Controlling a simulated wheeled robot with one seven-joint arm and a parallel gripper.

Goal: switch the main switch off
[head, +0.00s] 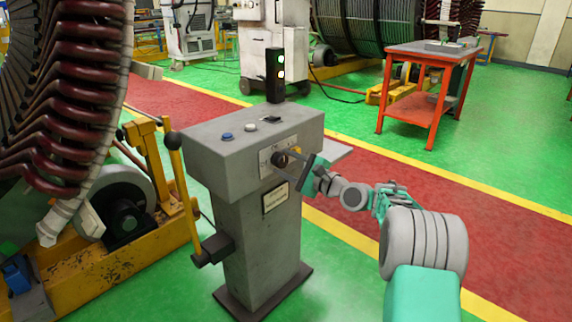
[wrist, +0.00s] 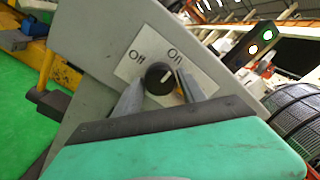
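The main switch is a round black knob (wrist: 159,79) with a white line, on a pale plate (wrist: 140,62) marked "Off" at left and "On" at right. The line points up and right, toward "On". In the head view the knob (head: 279,159) is on the front of a grey control pedestal (head: 262,225). My gripper (head: 295,167) is at the panel. In the wrist view its fingers (wrist: 160,98) stand on either side of the knob, and it looks open, with a gap at the right. Contact with the knob cannot be made out.
A signal light (head: 275,75) on the pedestal shows lit white and green lamps. A blue button (head: 228,136) and a white button (head: 250,127) are on top. A lever (head: 183,195) stands at the pedestal's left. A large wound stator (head: 75,90) is at left; an orange table (head: 432,50) is behind.

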